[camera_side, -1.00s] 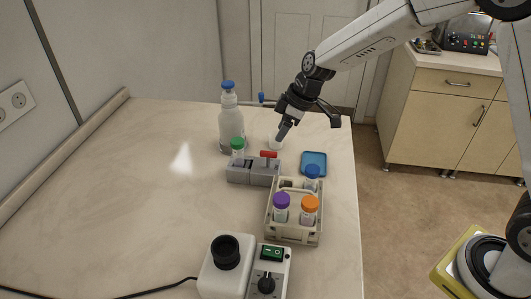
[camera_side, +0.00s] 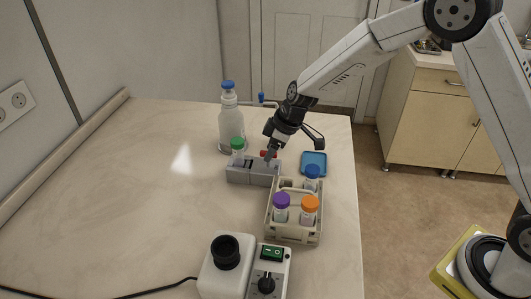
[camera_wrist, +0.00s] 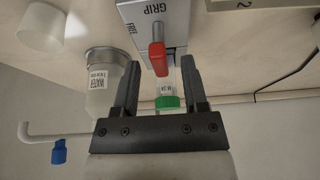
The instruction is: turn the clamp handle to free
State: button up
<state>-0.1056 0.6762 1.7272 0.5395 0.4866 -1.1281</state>
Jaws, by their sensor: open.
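The grey clamp block (camera_side: 240,174) stands on the table with a green-capped vial (camera_side: 237,146) upright at its left end. In the wrist view the block (camera_wrist: 180,30) carries the words GRIP and FREE. Its red clamp handle (camera_wrist: 157,58) sticks out toward my gripper (camera_wrist: 160,68). The fingers are open, one on each side of the handle, with visible gaps. In the side view my gripper (camera_side: 269,161) is low over the block's right end and hides most of the red handle (camera_side: 263,153). The vial's green cap (camera_wrist: 168,102) shows between the fingers.
A beige rack (camera_side: 292,236) with blue-, purple- and orange-capped vials stands close in front. A blue tray (camera_side: 314,163) lies to the right. A blue-capped bottle (camera_side: 231,128) stands behind the block. A white device (camera_side: 225,268) is in front. The left table area is clear.

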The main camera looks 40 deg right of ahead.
grip_shut()
jog(key=shift+m, duration=0.7)
jog(key=shift+s+a+m+t+h, duration=0.1)
jog(key=shift+m+t+h, duration=0.5)
jog(key=shift+m, duration=0.9)
jog(key=shift+a+m+h, duration=0.15)
jog(key=shift+m+h, duration=0.85)
jog(key=shift+m, duration=1.4)
jog(key=shift+a+m+h, duration=0.15)
jog(key=shift+m+h, duration=0.75)
jog(key=shift+m, duration=1.3)
jog(key=shift+a+m+g+h, duration=0.1)
jog(key=shift+m+g+h, duration=0.25)
jog(key=shift+m, duration=0.75)
jog(key=shift+m+g+h, duration=0.25)
jog(key=shift+m+h, duration=0.1)
jog(key=shift+m, duration=0.75)
